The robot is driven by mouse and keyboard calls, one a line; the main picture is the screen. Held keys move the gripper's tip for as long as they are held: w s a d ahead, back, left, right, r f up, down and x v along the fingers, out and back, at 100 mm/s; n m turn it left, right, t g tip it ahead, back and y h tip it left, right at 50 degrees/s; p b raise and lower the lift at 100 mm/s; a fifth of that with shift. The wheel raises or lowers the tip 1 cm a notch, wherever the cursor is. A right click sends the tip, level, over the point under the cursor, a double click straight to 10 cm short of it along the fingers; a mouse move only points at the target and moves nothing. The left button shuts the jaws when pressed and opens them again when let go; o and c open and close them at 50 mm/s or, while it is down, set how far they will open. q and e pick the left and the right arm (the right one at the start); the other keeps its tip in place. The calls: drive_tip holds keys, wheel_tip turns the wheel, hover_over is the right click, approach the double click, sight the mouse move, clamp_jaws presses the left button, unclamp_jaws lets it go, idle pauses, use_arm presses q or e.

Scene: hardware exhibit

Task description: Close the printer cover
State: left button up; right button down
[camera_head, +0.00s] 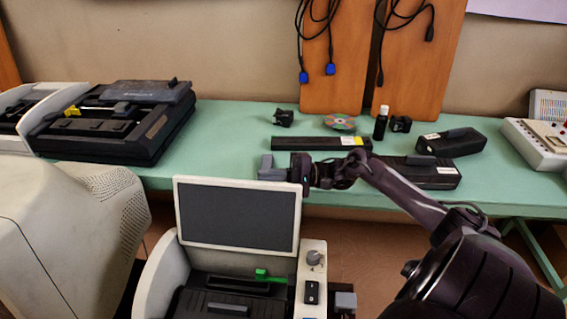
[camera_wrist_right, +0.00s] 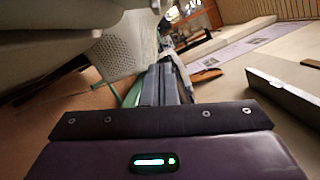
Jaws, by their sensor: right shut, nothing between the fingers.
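The printer (camera_head: 172,268) stands at the bottom centre of the head view. Its cover (camera_head: 240,212), a dark panel in a light frame, stands raised, close to upright. The dark inside of the printer and a green lever (camera_head: 268,276) show below it. My right gripper (camera_head: 266,168) is just behind the cover's top right corner, its fingers pointing left. I cannot tell whether it touches the cover. In the right wrist view the gripper fingers (camera_wrist_right: 162,84) are together with nothing between them. My left gripper is not in view.
A green table (camera_head: 225,125) runs behind, holding an open black machine (camera_head: 120,125), small black devices and a disc (camera_head: 340,122). A large beige casing (camera_head: 50,220) stands left of the printer. My right arm spans the right side. Free air shows above the cover.

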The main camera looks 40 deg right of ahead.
sight(254, 181)
drive_tip(key=shift+s+a+r+p, duration=0.1)
drive_tip(key=shift+a+r+p, duration=0.3)
drive_tip(key=shift+a, duration=0.5)
drive_tip(key=shift+s+a+r+p, duration=0.1)
drive_tip(key=shift+a+r+p, duration=0.1)
drive_tip(key=shift+a+p, duration=0.5)
drive_tip(key=shift+s+a+r+p, duration=0.1)
drive_tip(key=shift+a+r+p, duration=0.2)
drive_tip(key=shift+a, duration=0.75)
drive_tip(key=shift+r, duration=0.1)
